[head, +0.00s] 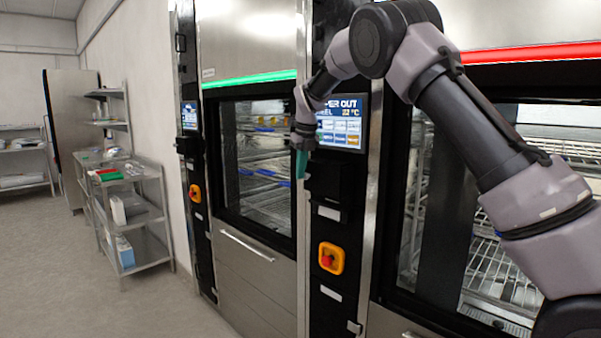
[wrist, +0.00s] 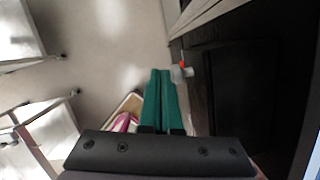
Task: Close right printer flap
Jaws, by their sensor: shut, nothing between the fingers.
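The right printer flap (head: 324,180) is a black part on the black column below the lit touch screen (head: 341,122). I cannot tell clearly how far it stands open. My gripper (head: 301,165) has teal fingers pointing down, just left of the flap and in front of the column's left edge. The fingers are together and empty. In the wrist view my gripper (wrist: 161,75) points toward the floor, with a dark panel (wrist: 235,95) to its right. I see no clear contact between the fingers and the flap.
An orange-backed red emergency stop (head: 331,258) sits below the flap. A left washer (head: 250,165) with a green light strip has its own black column (head: 190,150). Steel shelves (head: 125,200) stand at the far left. The floor (head: 120,305) before them is clear.

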